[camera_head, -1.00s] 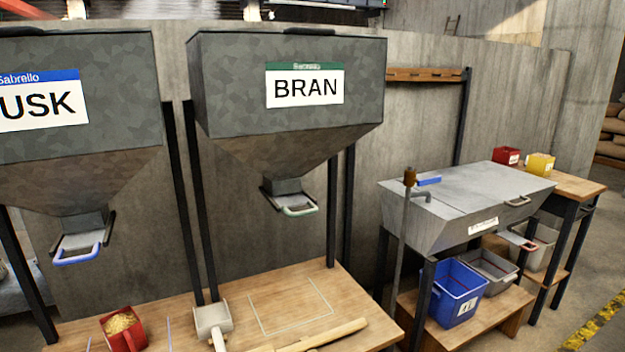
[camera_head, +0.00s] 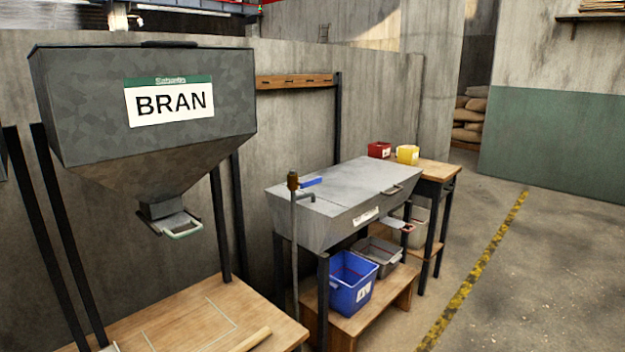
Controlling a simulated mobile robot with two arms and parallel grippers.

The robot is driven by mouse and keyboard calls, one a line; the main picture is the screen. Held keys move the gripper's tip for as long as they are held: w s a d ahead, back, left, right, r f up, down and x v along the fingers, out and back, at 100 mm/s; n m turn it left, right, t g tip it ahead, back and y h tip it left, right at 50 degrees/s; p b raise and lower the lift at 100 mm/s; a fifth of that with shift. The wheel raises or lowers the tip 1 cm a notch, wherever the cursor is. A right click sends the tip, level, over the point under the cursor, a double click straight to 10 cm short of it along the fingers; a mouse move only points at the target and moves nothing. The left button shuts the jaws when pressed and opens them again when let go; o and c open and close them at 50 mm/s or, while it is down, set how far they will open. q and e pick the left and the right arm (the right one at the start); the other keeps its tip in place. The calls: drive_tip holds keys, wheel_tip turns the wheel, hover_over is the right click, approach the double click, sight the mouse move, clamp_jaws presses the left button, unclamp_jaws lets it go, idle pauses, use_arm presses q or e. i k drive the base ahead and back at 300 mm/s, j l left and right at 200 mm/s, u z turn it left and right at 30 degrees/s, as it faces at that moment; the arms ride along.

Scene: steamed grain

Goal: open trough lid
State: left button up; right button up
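The grey metal trough (camera_head: 325,226) stands on dark legs right of centre in the head view. Its flat lid (camera_head: 340,185) lies shut on top, with a seam across it. A small handle (camera_head: 391,190) sits at the lid's right front edge. A white label (camera_head: 365,216) is on the trough's front. Neither of my grippers is in view.
The BRAN hopper (camera_head: 150,110) stands at left above a wooden table (camera_head: 190,315). A tap pipe (camera_head: 295,240) with a blue lever rises in front of the trough. A blue bin (camera_head: 352,290) sits on a low bench below. Open floor (camera_head: 530,270) lies at right.

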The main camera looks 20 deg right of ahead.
sight(350, 184)
drive_tip(key=i+l+z, duration=0.1)
drive_tip(key=z, duration=0.3)
drive_tip(key=l+z, duration=0.1)
drive_tip(key=z, duration=0.3)
drive_tip(key=i+z, duration=0.15)
drive_tip(key=z, duration=0.25)
